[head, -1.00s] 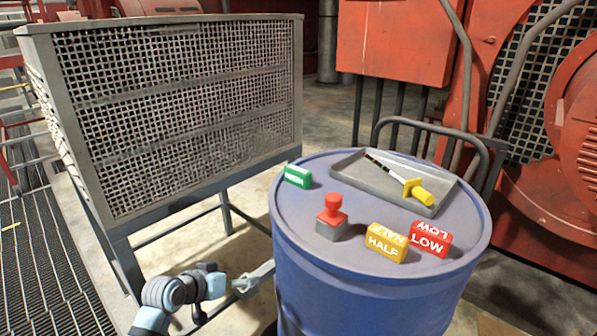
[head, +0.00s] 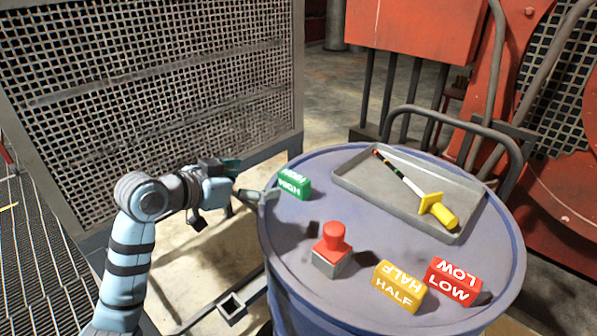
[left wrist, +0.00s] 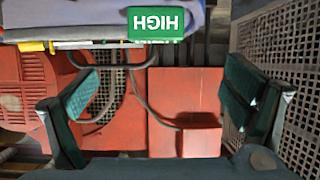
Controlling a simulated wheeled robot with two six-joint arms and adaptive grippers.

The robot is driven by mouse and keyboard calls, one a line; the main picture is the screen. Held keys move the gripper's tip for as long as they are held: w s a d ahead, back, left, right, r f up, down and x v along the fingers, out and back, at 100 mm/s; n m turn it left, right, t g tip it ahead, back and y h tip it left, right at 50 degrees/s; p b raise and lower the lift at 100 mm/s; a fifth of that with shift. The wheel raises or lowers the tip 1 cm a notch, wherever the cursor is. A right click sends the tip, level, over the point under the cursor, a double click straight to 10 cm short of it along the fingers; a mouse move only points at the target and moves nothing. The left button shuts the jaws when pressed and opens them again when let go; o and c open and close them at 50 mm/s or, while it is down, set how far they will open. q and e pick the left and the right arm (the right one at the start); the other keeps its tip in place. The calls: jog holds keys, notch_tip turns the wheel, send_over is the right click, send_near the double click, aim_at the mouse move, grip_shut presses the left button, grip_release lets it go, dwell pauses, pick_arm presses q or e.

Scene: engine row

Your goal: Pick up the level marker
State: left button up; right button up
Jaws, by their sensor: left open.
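Level marker blocks stand on the blue drum: a green HIGH block (head: 294,184) at its left edge, a yellow HALF block (head: 399,287) and a red LOW block (head: 453,282) at the front. My left gripper (head: 252,182) is open and empty, just left of the HIGH block and apart from it. In the left wrist view the HIGH block (left wrist: 156,23) shows upside down at the top, beyond the spread fingers (left wrist: 166,92). Its base is hard to see in that view. My right gripper is not in view.
A mesh cage (head: 150,90) stands behind my left arm. The drum's middle is clear.

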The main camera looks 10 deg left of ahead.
aim_at(292, 177)
pick_arm(q)
jog(key=x, duration=0.2)
jog(key=d+x, duration=0.1)
jog(key=x, duration=0.2)
jog(key=shift+d+r, duration=0.1)
jog(key=shift+d, duration=0.1)
jog(key=x, duration=0.5)
jog(key=a+f+x, duration=0.1)
jog(key=x, duration=0.1)
jog(key=shift+w, duration=0.2)
jog(key=shift+s+d+r, duration=0.1)
jog(key=shift+d, duration=0.05)
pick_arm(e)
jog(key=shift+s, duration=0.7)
pick_arm(q)
jog(key=shift+c, duration=1)
jog(key=c, duration=1.1)
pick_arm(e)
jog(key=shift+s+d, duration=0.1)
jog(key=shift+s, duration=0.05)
pick_arm(q)
jog(key=shift+o, duration=0.2)
